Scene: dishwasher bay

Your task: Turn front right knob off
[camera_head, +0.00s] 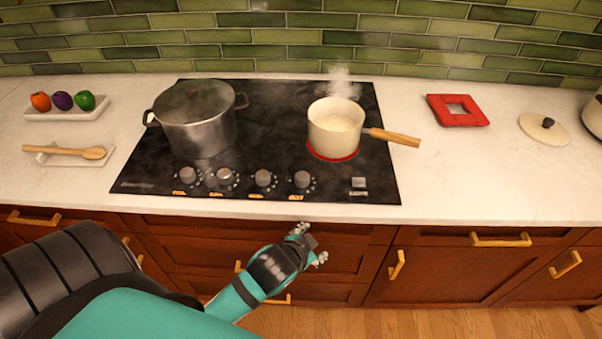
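The cooktop (265,130) is a black glass panel with a row of several round grey knobs along its front edge. A cream saucepan (336,128) with a wooden handle steams on the right side, above a glowing red burner ring (333,154). My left gripper (311,244) is in front of the drawers, below the counter edge and below the rightmost knob. Its fingers look spread apart and empty, and it touches no knob. My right gripper is out of view.
A lidded metal pot (196,122) stands on the cooktop's left. A red square trivet (457,110) and a lid (543,129) lie right. The front right counter is clear.

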